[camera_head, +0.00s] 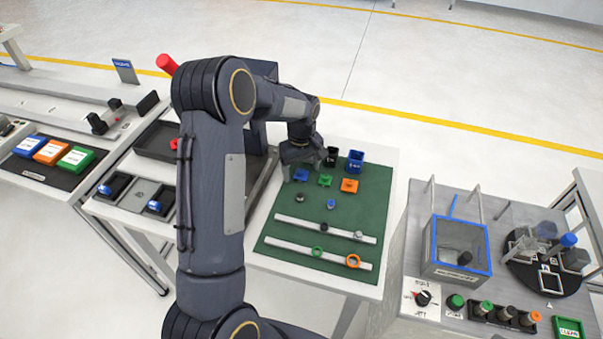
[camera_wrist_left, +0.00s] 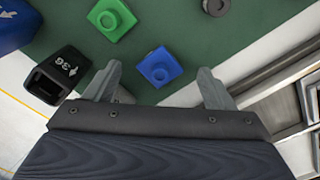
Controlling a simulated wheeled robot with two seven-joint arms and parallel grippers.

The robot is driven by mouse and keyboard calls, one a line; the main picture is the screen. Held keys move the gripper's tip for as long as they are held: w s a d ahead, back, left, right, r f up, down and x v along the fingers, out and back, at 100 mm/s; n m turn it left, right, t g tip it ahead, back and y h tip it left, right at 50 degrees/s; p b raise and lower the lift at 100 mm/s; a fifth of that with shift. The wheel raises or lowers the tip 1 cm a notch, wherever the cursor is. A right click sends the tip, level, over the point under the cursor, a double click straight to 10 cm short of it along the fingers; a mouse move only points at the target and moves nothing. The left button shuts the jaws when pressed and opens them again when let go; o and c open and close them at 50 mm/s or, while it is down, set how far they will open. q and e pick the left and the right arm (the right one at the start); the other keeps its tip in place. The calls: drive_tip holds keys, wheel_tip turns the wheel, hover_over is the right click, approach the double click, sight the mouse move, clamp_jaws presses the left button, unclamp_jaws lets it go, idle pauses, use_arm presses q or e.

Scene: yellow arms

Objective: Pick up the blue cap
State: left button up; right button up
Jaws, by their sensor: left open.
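The blue cap (camera_head: 301,175), a square-based piece with a raised middle, lies on the green mat (camera_head: 285,215) near its far left corner. In the left wrist view the blue cap (camera_wrist_left: 160,67) shows in front of the gap between the fingers, with no finger seen touching it. My left gripper (camera_head: 303,160) is open and empty, just behind the cap; its two grey fingers also show in the left wrist view (camera_wrist_left: 160,88). A smaller round blue part (camera_head: 331,204) lies nearer on the mat. My right gripper is not in view.
A green cap (camera_head: 325,180) and an orange cap (camera_head: 349,186) lie to the right. A black bin (camera_head: 332,157) and a blue bin (camera_head: 355,161) stand behind them. Two pale rails (camera_head: 300,224) cross the mat's near part. A grey tray frame (camera_head: 262,187) borders the left.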

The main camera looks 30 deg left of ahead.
use_arm(q)
drive_tip(key=c, duration=1.1)
